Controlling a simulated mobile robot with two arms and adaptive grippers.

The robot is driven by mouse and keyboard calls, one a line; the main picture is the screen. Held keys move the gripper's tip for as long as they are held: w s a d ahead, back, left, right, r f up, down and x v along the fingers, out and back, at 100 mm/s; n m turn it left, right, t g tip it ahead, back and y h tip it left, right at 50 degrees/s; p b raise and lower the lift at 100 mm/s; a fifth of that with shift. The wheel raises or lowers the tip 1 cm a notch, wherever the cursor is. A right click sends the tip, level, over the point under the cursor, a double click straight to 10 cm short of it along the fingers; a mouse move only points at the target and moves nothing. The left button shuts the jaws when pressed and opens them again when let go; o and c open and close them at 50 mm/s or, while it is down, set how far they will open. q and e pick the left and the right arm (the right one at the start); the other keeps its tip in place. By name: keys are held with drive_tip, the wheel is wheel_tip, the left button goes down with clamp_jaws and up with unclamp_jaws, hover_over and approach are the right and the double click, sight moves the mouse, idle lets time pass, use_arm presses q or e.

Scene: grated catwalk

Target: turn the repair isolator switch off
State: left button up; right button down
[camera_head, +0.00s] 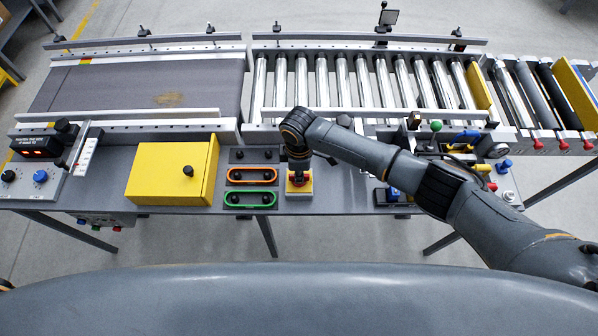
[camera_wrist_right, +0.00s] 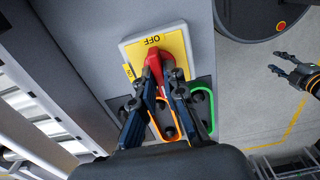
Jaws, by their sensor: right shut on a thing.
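The repair isolator switch (camera_head: 306,188) is a yellow plate with a red handle on the console, right of the orange and green framed slots. In the right wrist view its plate (camera_wrist_right: 176,42) shows an upside-down OFF label at the top and a partly hidden label at the left. My right gripper (camera_wrist_right: 166,80) is shut on the red handle (camera_wrist_right: 154,62), whose upper end lies close to the OFF label. In the head view my right wrist covers part of the switch. My left gripper (camera_wrist_right: 278,64) shows open and empty, away from the console, in the right wrist view.
A yellow box (camera_head: 160,172) with a black knob stands left of the orange-framed slot (camera_head: 252,174) and green-framed slot (camera_head: 250,198). Rollers (camera_head: 340,85) and a belt (camera_head: 130,88) lie behind. Levers and buttons crowd the console's right end beneath my right arm.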

idle(0.3)
drive_tip(key=c, duration=1.4)
unclamp_jaws()
drive_tip(key=shift+r, duration=0.1)
wheel_tip(320, 180, up, 12)
